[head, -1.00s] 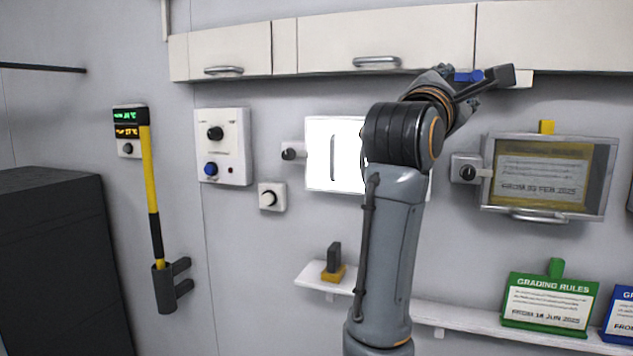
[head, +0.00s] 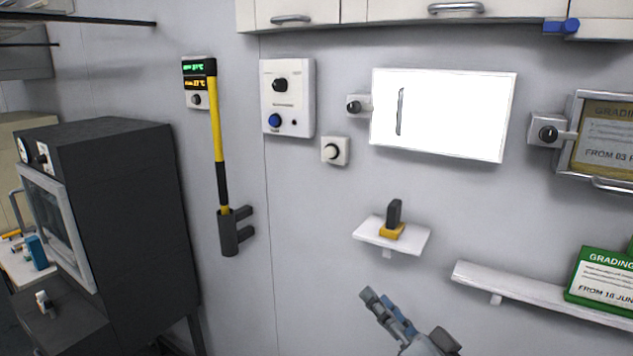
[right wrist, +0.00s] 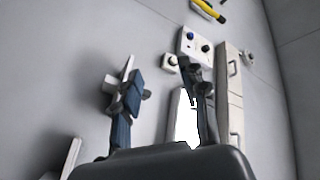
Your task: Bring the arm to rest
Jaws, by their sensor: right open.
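My right gripper (head: 386,298) shows at the bottom of the head view, pointing up and left. It is open and empty, in front of the grey wall and below the small white shelf (head: 415,241). In the right wrist view its two fingers stand well apart, with nothing between them in my grip (right wrist: 160,95). Most of the right arm is below the head view. My left gripper is not in view.
A bright white panel (head: 450,115), knob boxes and a yellow-handled tool (head: 217,125) are on the wall. A dark cabinet (head: 120,200) stands at left. A long shelf (head: 535,295) holds a green sign (head: 600,277). Wall cabinets (head: 390,12) run along the top.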

